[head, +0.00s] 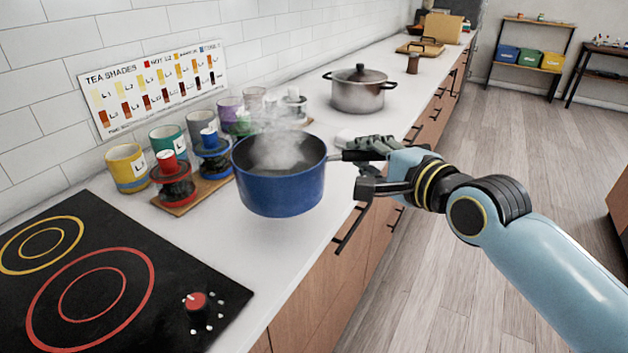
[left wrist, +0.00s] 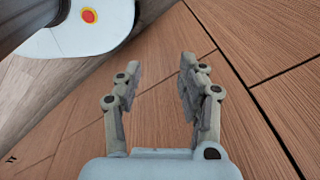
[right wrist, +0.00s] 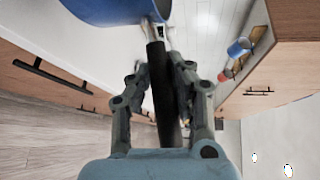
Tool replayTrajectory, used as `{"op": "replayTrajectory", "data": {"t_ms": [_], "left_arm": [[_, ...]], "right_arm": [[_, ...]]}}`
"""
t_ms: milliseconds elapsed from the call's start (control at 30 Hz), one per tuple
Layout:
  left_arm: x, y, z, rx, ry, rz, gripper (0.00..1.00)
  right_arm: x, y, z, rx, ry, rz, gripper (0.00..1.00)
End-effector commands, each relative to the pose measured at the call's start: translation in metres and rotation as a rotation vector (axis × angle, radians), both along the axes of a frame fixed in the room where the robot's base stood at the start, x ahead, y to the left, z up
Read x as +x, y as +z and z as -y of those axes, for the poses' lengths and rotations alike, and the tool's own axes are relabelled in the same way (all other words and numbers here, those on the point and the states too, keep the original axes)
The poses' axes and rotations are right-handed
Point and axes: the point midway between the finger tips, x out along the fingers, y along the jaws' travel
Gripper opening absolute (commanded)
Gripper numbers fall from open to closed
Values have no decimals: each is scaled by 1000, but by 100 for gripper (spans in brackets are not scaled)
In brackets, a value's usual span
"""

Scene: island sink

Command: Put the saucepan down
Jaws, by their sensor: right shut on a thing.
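The blue saucepan (head: 281,190) is in the middle of the head view, with steam rising from it. It appears held above the white counter (head: 256,262), to the right of the mugs. My right gripper (head: 366,165) is shut on its dark handle, at the counter's front edge. In the right wrist view the handle (right wrist: 160,85) runs between the fingers (right wrist: 165,95), and part of the blue pan (right wrist: 110,8) shows at the top. My left gripper (left wrist: 158,88) is open and empty in the left wrist view, in front of wooden cabinet fronts. It is not in the head view.
A black hob (head: 175,290) with a yellow and a red ring is at the lower left. Several mugs (head: 126,167) and stands on a wooden board (head: 190,197) line the wall. A lidded steel pot (head: 358,92) stands farther back. Counter between hob and pan is clear.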

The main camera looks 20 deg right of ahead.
Motion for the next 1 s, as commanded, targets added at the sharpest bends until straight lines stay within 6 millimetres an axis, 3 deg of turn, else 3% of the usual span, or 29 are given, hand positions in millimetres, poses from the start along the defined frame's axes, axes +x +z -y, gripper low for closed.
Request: {"op": "replayTrajectory", "data": {"t_ms": [100,333,467,733,1000], "left_arm": [[2,-8,3,-3,1,3,40],[1,-13,1,-1,1,1,40],[-1,-14,-1,1,-1,-2,40],[-4,-29,-3,3,-1,-7,40],[-5,-28,-3,3,-1,-7,40]], "right_arm": [[25,-15,-18,10,-1,8,0],[55,-37,-39,5,0,8,0],[60,-42,-43,3,1,8,0],[60,-79,-43,3,0,7,0],[60,-80,-43,2,0,7,0]]}}
